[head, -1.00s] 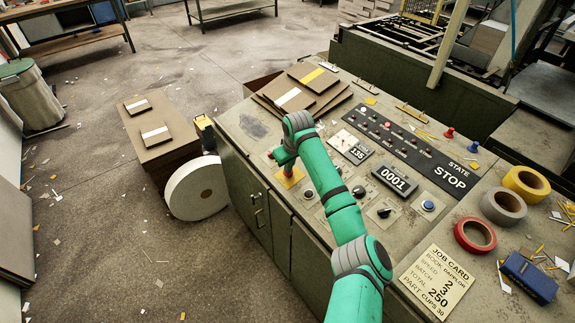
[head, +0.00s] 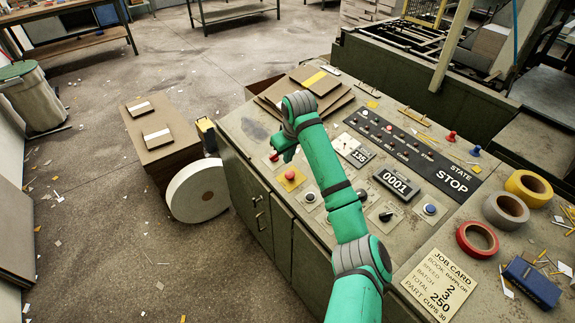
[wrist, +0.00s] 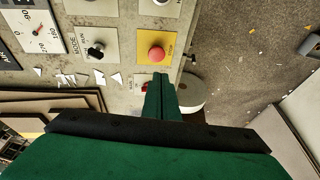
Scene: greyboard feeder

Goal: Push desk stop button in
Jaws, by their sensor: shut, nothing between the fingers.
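The stop button (head: 290,175) is a red round cap on a yellow plate near the desk's left edge. It also shows uncovered in the wrist view (wrist: 156,54). My gripper (head: 280,155) is shut and empty, just beyond the button in the head view and apart from it. In the wrist view, the shut fingers (wrist: 159,80) point toward the panel just below the yellow plate. I cannot tell how deep the cap sits. The state sign (head: 456,181) reads STOP.
A small red switch (head: 273,156) is close to my fingertips. Stacked boards (head: 312,82) lie at the desk's far end. A white roll (head: 197,191) stands on the floor.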

